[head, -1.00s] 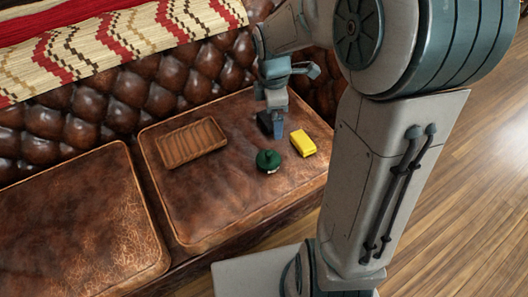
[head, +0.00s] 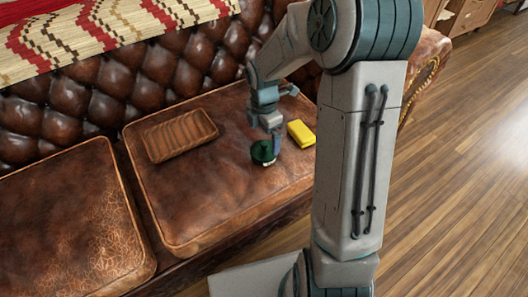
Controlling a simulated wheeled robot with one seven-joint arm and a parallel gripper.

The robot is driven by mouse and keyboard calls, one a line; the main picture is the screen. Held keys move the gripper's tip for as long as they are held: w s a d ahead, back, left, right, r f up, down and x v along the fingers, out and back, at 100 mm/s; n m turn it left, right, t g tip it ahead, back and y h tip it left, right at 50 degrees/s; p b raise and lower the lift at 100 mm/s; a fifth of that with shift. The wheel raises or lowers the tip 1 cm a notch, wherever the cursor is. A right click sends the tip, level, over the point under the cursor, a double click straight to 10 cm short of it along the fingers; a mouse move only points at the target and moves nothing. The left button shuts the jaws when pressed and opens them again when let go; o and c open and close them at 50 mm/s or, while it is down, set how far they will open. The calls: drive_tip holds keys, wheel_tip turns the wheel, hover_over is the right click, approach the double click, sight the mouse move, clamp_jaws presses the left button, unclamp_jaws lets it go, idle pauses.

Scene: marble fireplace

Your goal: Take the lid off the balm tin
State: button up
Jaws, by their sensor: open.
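The balm tin (head: 262,152) is a small round dark green thing on the right leather seat cushion, in the head view. A small pale patch shows at its lower front edge. I cannot make out the seam between lid and body at this size. My gripper (head: 274,142) points down at the tin's right side, with a finger overlapping the tin in the picture. It is open. I cannot tell whether a finger touches the tin.
A ribbed brown wooden tray (head: 180,135) lies on the cushion (head: 205,200) to the left. A yellow block (head: 301,133) lies close to the gripper's right. The cushion's front left is clear. The tufted backrest (head: 125,85) rises behind.

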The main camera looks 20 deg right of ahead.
sight(264, 143)
drive_tip(key=shift+w+f+b, duration=0.2)
drive_tip(key=shift+f+b, duration=1.45)
drive_tip(key=shift+f, duration=1)
drive_tip(key=shift+c, duration=0.3)
drive_tip(key=c, duration=0.9)
